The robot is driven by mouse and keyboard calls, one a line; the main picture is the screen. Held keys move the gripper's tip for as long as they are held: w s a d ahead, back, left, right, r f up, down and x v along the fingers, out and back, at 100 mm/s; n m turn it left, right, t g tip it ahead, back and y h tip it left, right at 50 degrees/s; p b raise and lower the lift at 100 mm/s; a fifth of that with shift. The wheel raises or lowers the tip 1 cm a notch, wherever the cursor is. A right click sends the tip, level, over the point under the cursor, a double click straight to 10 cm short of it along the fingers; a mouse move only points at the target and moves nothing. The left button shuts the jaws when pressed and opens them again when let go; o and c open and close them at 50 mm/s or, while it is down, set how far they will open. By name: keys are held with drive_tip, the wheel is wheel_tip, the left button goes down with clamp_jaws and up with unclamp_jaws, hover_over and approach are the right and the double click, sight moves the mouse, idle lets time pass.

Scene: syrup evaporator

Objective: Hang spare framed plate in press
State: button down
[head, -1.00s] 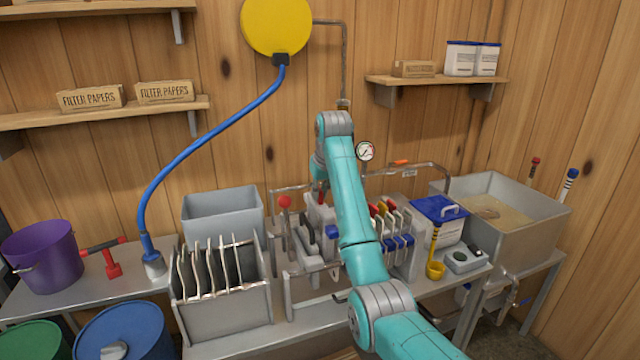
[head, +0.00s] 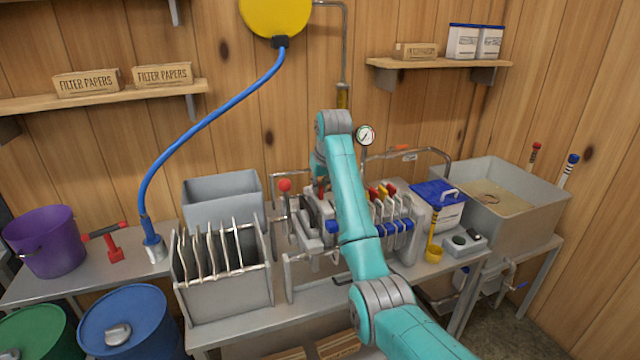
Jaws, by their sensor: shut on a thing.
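The filter press (head: 400,250) stands on the metal bench at centre right, with several plates with coloured tops and blue side handles in it. My arm crosses in front of its left part. My gripper (head: 318,192) is at the press's left end, mostly hidden behind my arm. It is shut on the spare framed plate, which is largely hidden; I cannot tell whether it touches the press rails. A grey rack (head: 225,298) at left holds several upright framed plates (head: 212,250) with pale rims.
A red-knobbed lever (head: 285,186) and a pressure gauge (head: 365,135) stand close to my gripper. A grey bin (head: 222,190) is behind the rack. A blue-lidded tub (head: 440,205), a yellow ladle (head: 433,253) and an evaporator pan (head: 500,200) are at right.

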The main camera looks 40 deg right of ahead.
sight(321, 199)
drive_tip(key=shift+f, duration=2.9)
drive_tip(key=c, duration=1.1)
unclamp_jaws()
drive_tip(key=shift+o, duration=1.4)
drive_tip(key=shift+f, duration=0.2)
drive_tip(key=shift+r, duration=0.15)
drive_tip(key=shift+v, duration=3.95)
